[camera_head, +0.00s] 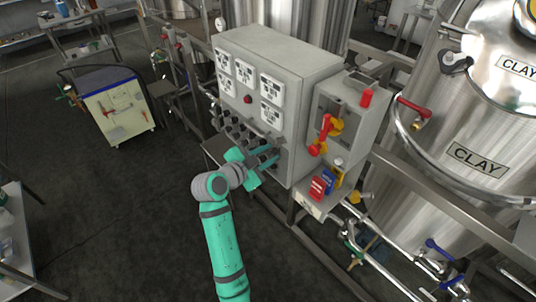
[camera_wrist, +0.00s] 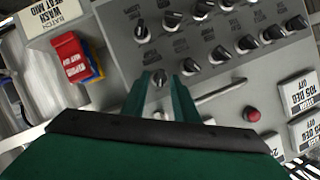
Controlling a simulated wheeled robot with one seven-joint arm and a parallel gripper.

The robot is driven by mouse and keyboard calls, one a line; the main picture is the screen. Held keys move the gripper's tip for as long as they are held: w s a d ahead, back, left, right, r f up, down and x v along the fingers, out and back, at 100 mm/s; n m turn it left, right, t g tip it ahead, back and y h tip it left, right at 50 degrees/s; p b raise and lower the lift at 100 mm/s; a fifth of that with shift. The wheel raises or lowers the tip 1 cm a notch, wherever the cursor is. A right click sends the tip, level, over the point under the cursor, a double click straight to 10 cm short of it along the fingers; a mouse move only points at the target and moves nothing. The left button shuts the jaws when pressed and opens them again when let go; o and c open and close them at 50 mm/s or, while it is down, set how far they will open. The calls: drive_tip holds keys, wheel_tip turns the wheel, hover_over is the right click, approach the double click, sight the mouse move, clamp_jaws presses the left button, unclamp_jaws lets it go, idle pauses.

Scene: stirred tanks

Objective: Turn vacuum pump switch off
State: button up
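The grey control panel (camera_head: 252,100) carries rows of black rotary knobs on its lower front. These knobs (camera_wrist: 221,54) also fill the upper part of the wrist view. The labels beside them are too small to read, so I cannot tell which knob is the vacuum pump switch. My green gripper (camera_head: 262,166) is at the panel's lower right knobs. In the wrist view my gripper's fingers (camera_wrist: 162,88) are parted, with one black knob (camera_wrist: 159,77) showing between the tips. I cannot tell whether they touch it.
A red push button (camera_wrist: 252,115) and white displays (camera_wrist: 297,92) are beside the knobs. A steel clay tank (camera_head: 465,130) stands right.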

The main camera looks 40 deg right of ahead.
clamp_jaws()
drive_tip(key=n+g, duration=0.3)
drive_tip(key=n, duration=0.1)
drive_tip(key=w+n+g, duration=0.1)
drive_tip(key=n+g, duration=0.1)
drive_tip(key=n, duration=0.2)
drive_tip(key=shift+w+a+g, duration=0.1)
drive_tip(key=shift+g, duration=0.3)
idle(0.3)
idle(0.6)
unclamp_jaws()
drive_tip(key=v, duration=1)
drive_tip(key=shift+a, duration=0.45)
